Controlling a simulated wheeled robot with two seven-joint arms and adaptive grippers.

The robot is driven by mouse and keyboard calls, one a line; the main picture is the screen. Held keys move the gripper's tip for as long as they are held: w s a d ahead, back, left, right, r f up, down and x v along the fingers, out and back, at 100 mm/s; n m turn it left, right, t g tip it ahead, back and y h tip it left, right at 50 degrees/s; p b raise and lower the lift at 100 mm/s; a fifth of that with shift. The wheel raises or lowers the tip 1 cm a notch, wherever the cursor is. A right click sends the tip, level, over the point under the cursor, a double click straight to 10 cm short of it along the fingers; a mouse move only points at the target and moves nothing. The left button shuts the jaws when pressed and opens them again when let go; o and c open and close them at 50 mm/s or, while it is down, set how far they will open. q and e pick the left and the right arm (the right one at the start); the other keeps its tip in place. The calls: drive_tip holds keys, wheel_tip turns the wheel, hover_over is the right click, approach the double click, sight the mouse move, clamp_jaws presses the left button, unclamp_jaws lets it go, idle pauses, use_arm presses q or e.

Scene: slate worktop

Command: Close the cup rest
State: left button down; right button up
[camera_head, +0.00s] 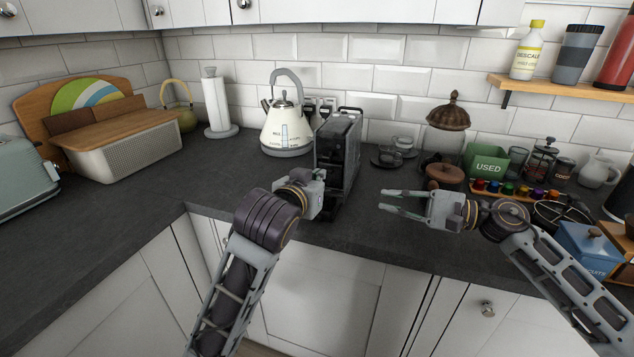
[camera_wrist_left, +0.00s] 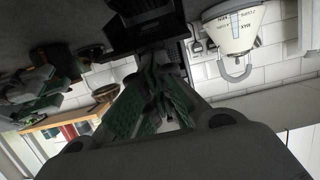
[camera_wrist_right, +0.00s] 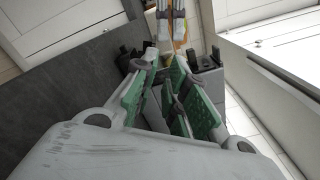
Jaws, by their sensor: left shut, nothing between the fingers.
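The black coffee machine (camera_head: 340,150) stands on the worktop against the tiled wall, and the cup rest belongs to its front. In the head view the front is mostly covered by my left gripper (camera_head: 320,182), so I cannot tell how the cup rest stands. The dark machine (camera_wrist_left: 145,30) also shows upside down at the top of the left wrist view, just beyond the fingers. My left gripper is shut and empty, close to the machine's front; contact is unclear. My right gripper (camera_head: 382,201) is open and empty above the worktop's front, right of the machine.
A cream kettle (camera_head: 287,125) stands left of the machine. Cups on dark saucers (camera_head: 390,155), a lidded glass jar (camera_head: 446,140), a green box (camera_head: 485,163) and a row of coloured capsules (camera_head: 515,190) are to the right. The worktop's left-front part is clear.

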drive_tip(key=shift+s+d, duration=0.1)
drive_tip(key=shift+d, duration=0.15)
idle(0.3)
